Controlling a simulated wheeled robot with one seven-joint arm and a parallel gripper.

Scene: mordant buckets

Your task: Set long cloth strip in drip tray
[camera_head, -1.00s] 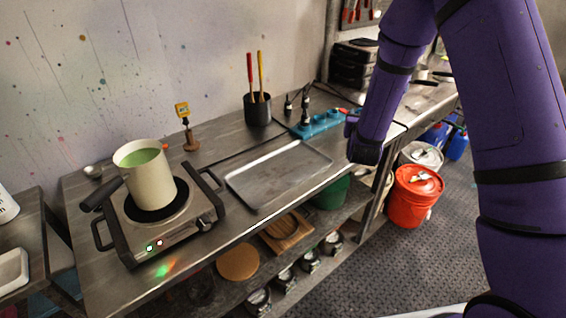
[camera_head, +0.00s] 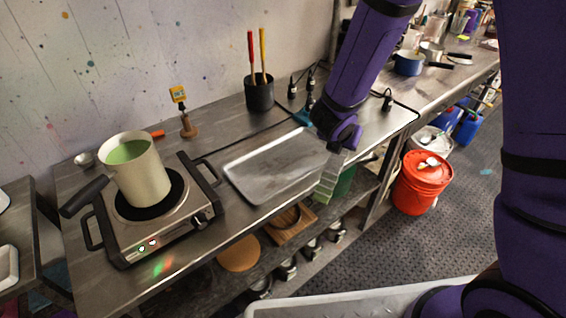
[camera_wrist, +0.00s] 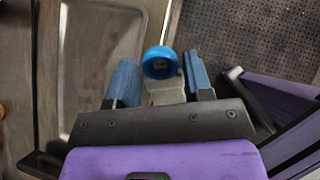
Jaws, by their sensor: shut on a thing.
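The long cloth strip (camera_head: 328,180) is pale grey-green and hangs down from my gripper (camera_head: 342,143). In the wrist view the pale strip (camera_wrist: 166,92) shows between my gripper's two blue fingers (camera_wrist: 160,85), which are shut on it. The drip tray (camera_head: 262,180) is a shallow grey metal tray lying flat on the bench. My gripper is beside the tray's right end, and the strip hangs near the bench's front edge. In the wrist view the tray (camera_wrist: 95,60) lies to the left of the fingers. The strip's lower end shows no clear contact with anything.
A hot plate (camera_head: 165,235) with a cream pot (camera_head: 142,178) of green liquid stands left of the tray. A black tool cup (camera_head: 259,95) is behind it. A red bucket (camera_head: 420,185) stands on the floor at right. A round blue thing (camera_wrist: 160,62) shows beyond the fingers.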

